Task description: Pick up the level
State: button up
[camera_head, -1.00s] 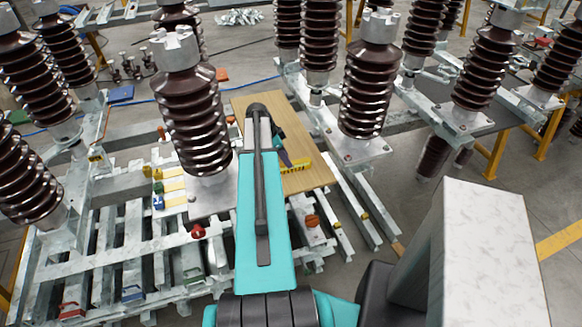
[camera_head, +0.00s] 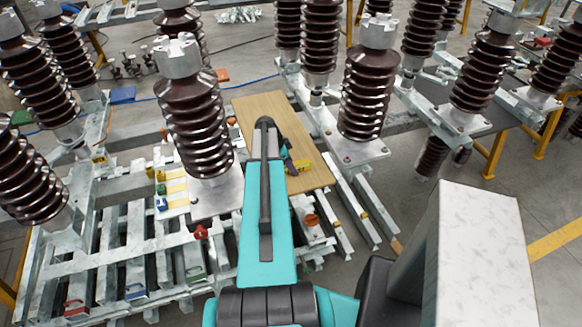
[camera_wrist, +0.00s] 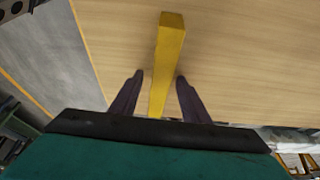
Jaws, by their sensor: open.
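The level is a yellow bar (camera_wrist: 168,50) lying on the light wooden board (camera_wrist: 240,50). In the head view the level (camera_head: 303,167) shows as a short yellow piece near the right edge of the board (camera_head: 252,106), partly hidden by my arm. My gripper (camera_wrist: 159,75) is open. In the wrist view its two dark fingers stand on either side of the level, with visible space to each side. The near end of the level is hidden behind the gripper body. In the head view my gripper (camera_head: 288,158) is close beside the level.
Tall brown ribbed insulators (camera_head: 193,120) stand left of my arm, and another insulator (camera_head: 365,90) stands right of the board. Metal rails (camera_head: 350,205) run below the board's right side. A red part (camera_head: 201,232) sits on the frame at left.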

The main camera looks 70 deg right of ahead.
dwell(0.5)
grip_shut()
jog(key=shift+r, duration=0.1)
jog(key=shift+r+b, duration=0.9)
jog(key=shift+r, duration=0.1)
jog(key=s+a+r+b, duration=0.2)
jog(key=a+b, duration=0.4)
jog(key=a, duration=1)
jog(key=shift+r, duration=0.4)
